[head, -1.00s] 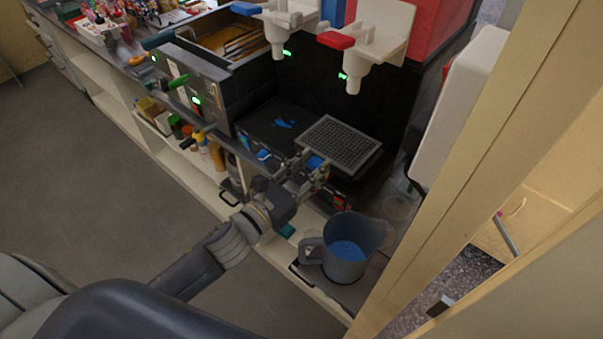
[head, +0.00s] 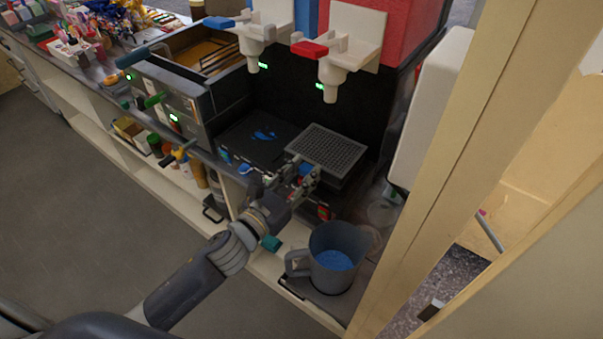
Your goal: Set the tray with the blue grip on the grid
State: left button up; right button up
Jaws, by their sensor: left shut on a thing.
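A dark tray with a pale mesh-patterned top (head: 326,148) is at the right of the black counter unit, below the red-handled spout. My left gripper (head: 306,174) is at its front edge, shut on a small blue grip (head: 305,169), mostly hidden between the fingers. The tray looks roughly level. I cannot tell whether the mesh is the tray's own face or the grid, nor whether the tray touches what is below it. Left of it, a black surface (head: 243,146) carries a blue spill. My right gripper is not in view.
Two white spouts, with a blue lever (head: 219,22) and a red lever (head: 309,48), hang above. A grey jug (head: 336,262) with blue contents stands at the front right. A fryer-like unit (head: 190,110) stands left. A beige post (head: 440,170) bounds the right.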

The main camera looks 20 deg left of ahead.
pick_arm(q)
jog(key=shift+f, duration=0.1)
jog(key=o, duration=1.2)
jog(key=shift+o, duration=0.2)
jog(key=shift+s, duration=0.1)
jog(key=v, duration=1.2)
